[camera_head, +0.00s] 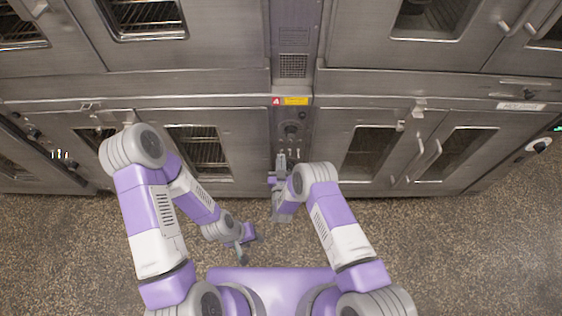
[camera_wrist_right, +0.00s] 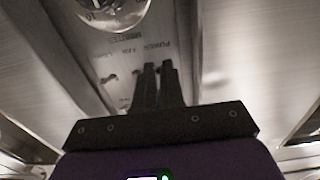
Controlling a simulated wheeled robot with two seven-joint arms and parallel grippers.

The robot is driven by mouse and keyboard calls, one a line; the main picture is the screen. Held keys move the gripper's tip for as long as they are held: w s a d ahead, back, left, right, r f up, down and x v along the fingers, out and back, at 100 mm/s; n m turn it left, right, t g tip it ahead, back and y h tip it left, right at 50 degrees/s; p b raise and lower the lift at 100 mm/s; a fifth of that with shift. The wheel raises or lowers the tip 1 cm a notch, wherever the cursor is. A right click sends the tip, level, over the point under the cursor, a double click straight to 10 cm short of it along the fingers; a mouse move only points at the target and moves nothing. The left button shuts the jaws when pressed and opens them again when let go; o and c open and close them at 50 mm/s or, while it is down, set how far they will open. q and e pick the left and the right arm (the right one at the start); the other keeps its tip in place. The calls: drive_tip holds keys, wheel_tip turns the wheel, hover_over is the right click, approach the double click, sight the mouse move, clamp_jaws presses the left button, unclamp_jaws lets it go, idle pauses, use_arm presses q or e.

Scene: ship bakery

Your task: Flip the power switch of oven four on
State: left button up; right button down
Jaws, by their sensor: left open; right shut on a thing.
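The control panel (camera_head: 291,116) of an oven column is in the middle of the head view, below a red and yellow label (camera_head: 290,101). In the right wrist view the panel (camera_wrist_right: 95,50) carries small lettering, with a "POWER" label (camera_wrist_right: 153,44) just beyond my fingertips. My right gripper (camera_head: 281,157) is at the lower part of the panel. In the right wrist view its dark fingers (camera_wrist_right: 158,70) are close together, shut on the power switch, which they hide. My left gripper (camera_head: 248,240) is open and empty, low above the floor, away from the ovens.
A round knob (camera_wrist_right: 112,12) sits above the switches, and another small switch (camera_wrist_right: 110,77) stands left of my fingers. Oven doors with windows (camera_head: 197,148) flank the panel, with handles (camera_head: 428,160) on the right. The speckled floor (camera_head: 480,240) is clear.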

sight(281, 153)
drive_tip(key=shift+r+g+p, duration=0.35)
drive_tip(key=shift+g+p, duration=0.15)
drive_tip(key=shift+p, duration=0.35)
drive_tip(key=g+p, duration=0.1)
drive_tip(key=r+g+p, duration=0.1)
drive_tip(key=g+p, duration=0.1)
drive_tip(key=shift+s+r+p, duration=0.1)
drive_tip(key=shift+r+p, duration=0.2)
drive_tip(key=g+p, duration=0.1)
drive_tip(key=r+g+p, duration=0.1)
drive_tip(key=g, duration=0.1)
drive_tip(key=g+p, duration=0.1)
drive_tip(key=shift+w+r, duration=0.25)
drive_tip(key=shift+w, duration=0.05)
drive_tip(key=shift+w+r+g+p, duration=0.15)
drive_tip(key=shift+g+p, duration=0.25)
drive_tip(key=shift+g, duration=0.35)
drive_tip(key=shift+w+r+g+p, duration=0.1)
drive_tip(key=shift+g+p, duration=0.3)
drive_tip(key=shift+g, duration=0.35)
drive_tip(key=c, duration=1.2)
unclamp_jaws()
drive_tip(key=shift+c, duration=0.2)
